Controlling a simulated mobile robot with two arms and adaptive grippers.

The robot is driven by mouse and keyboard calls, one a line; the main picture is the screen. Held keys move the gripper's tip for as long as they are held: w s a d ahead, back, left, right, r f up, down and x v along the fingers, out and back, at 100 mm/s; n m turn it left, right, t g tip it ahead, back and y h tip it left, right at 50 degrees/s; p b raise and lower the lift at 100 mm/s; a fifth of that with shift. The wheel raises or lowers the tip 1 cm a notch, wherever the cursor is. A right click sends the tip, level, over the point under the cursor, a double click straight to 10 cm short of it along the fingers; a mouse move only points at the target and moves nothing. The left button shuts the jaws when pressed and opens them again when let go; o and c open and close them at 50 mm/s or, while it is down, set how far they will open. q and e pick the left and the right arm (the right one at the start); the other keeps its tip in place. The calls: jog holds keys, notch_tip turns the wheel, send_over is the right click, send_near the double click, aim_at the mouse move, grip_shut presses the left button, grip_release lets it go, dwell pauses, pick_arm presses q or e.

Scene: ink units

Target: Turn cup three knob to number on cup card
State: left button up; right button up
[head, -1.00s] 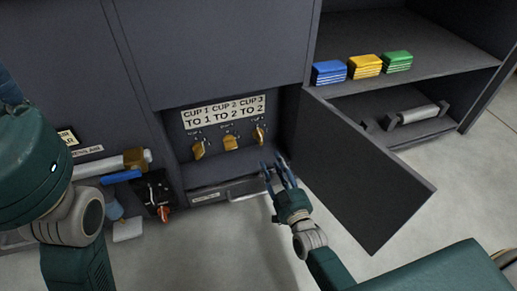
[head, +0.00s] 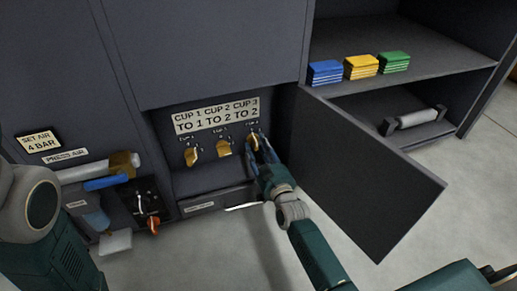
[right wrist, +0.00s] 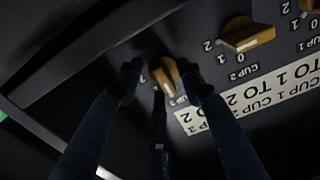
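The cup three knob (head: 254,143) is the rightmost of three yellow knobs in the open recess. Its white-marked end shows in the right wrist view (right wrist: 169,78); the number it points at is not clear. The cup card (head: 214,116) above reads cup 1 to 1, cup 2 to 2, cup 3 to 2; part of it shows upside down in the right wrist view (right wrist: 262,92). My right gripper (head: 261,152) is at the cup three knob, its fingers (right wrist: 160,80) spread on both sides with a gap at the left one. My left gripper is out of view.
The cup one knob (head: 192,154) and cup two knob (head: 224,148) are close on the left. An open dark door (head: 370,185) stands right of my right arm. Left are a valve panel (head: 143,200) and blue handle (head: 106,183). Shelves at right hold colored stacks (head: 361,67).

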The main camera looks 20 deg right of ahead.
grip_shut()
